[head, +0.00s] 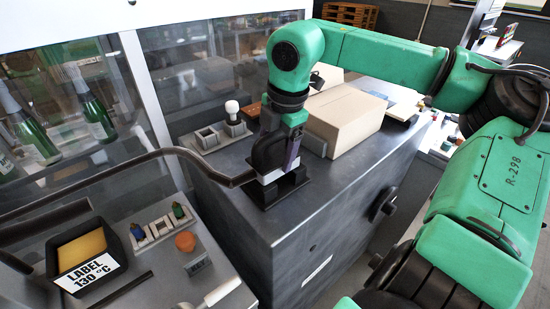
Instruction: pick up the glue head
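The glue head seems to be the small pale and dark piece (270,177) at the end of a dark hose, standing in a black holder (288,190) on the dark machine top. My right gripper (277,165) comes down over it from above, its dark fingers at or around the piece. A purple strip shows on the gripper's right side. The fingertips are hidden among the dark parts, so I cannot tell whether they are shut on it. My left gripper is out of view.
The hose (190,154) runs in from the left. A cardboard box (345,118) stands right behind the gripper. A white bulb-shaped piece (232,108) stands in a socket behind. A black labelled tub (60,262) and an orange knob (185,241) are lower left. Bottles (95,112) stand behind glass.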

